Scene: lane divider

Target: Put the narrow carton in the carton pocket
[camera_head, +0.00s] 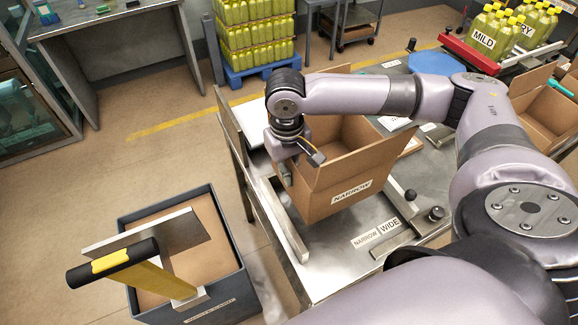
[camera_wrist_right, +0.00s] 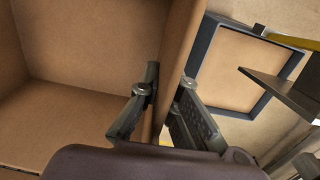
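The narrow carton (camera_head: 343,197) is an open brown box labelled NARROW, over the left part of the metal table. It looks slightly tilted and seems raised off the tabletop. My right gripper (camera_head: 308,153) is at its left wall. In the right wrist view, the fingers of the right gripper (camera_wrist_right: 165,98) stand on both sides of the carton wall (camera_wrist_right: 172,62), closed on it. No place in view is legibly marked as the carton pocket. A metal rail (camera_head: 289,228) runs along the table's left side, partly below the carton. My left gripper is not in view.
Another open carton (camera_head: 545,115) is at right. Knobs and a NARROW/WIDE label (camera_head: 377,234) lie in front.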

